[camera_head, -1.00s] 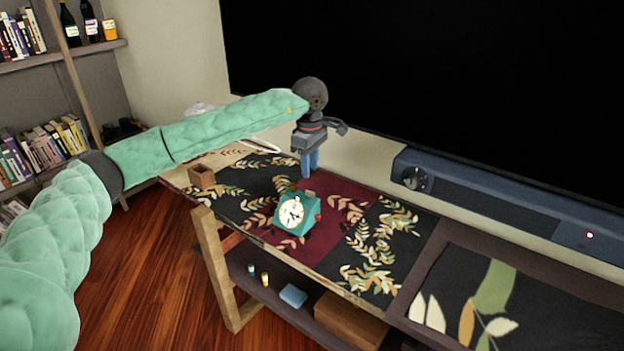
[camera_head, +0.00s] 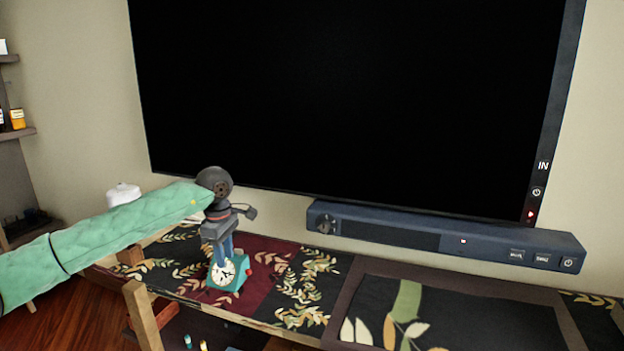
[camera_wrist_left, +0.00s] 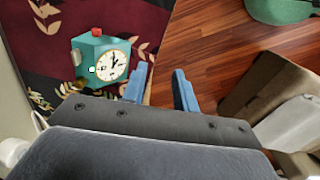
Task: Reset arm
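My left gripper (camera_head: 222,250) reaches in at the end of a green padded arm, with its blue fingers pointing down. In the head view the fingers overlap the top of a teal clock (camera_head: 241,277) with a round white face on the patterned table top. In the left wrist view my left gripper (camera_wrist_left: 161,84) is open, with nothing between its two fingers. The clock (camera_wrist_left: 88,57) stands to the left of the fingers there, apart from them, with a red knob on top. My right gripper is in neither view.
A large dark screen (camera_head: 350,100) fills the wall behind. A long blue-grey soundbar (camera_head: 390,232) lies in front of it. A small wooden box (camera_head: 130,254) and a white object (camera_head: 123,194) are near the table's left end.

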